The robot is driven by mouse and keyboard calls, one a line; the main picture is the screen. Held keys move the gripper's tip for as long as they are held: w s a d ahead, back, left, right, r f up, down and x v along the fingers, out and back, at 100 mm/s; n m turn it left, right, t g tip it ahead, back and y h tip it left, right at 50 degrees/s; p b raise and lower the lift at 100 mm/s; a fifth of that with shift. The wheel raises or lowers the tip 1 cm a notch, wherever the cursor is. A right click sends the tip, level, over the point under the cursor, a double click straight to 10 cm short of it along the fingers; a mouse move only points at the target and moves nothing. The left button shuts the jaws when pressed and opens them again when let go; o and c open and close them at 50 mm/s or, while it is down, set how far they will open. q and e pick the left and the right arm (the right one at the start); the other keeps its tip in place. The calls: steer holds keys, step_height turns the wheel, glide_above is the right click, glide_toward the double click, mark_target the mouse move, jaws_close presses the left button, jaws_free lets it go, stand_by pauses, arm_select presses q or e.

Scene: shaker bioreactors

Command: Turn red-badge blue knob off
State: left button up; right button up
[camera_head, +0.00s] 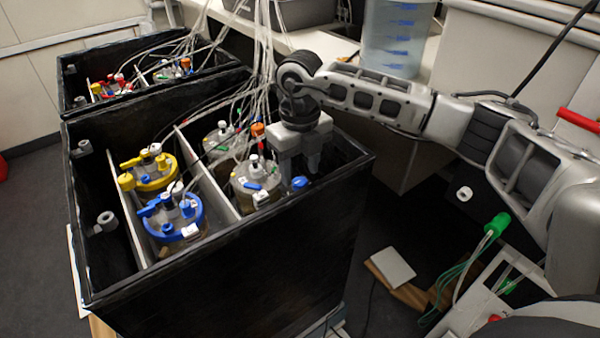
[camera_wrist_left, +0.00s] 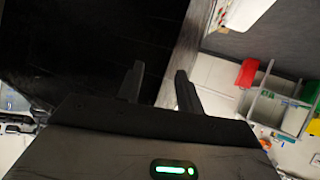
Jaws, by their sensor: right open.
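My right gripper (camera_head: 300,166) points down inside the right end of the near black box, its jaws apart. A blue knob (camera_head: 299,183) shows just below the fingers; I cannot tell whether they touch it. Another blue knob (camera_head: 252,186) sits on the grey-lidded vessel (camera_head: 257,181) to its left. More blue knobs are on the blue-ringed vessel (camera_head: 176,218). No red badge can be made out beside any of these blue knobs. My left gripper (camera_wrist_left: 160,71) shows only in the left wrist view, its two fingers apart with nothing between them.
The near black box (camera_head: 225,272) has raised walls and a pale divider (camera_head: 207,178). Tubes and cables (camera_head: 262,60) hang over its back. A yellow-ringed vessel (camera_head: 149,173) stands at left. A second box (camera_head: 75,72) lies behind. A clear container (camera_head: 396,40) stands on the bench.

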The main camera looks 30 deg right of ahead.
mark_target(300, 181)
step_height(300, 181, up, 14)
steer(key=shift+p, duration=0.3)
steer(key=shift+f, duration=0.15)
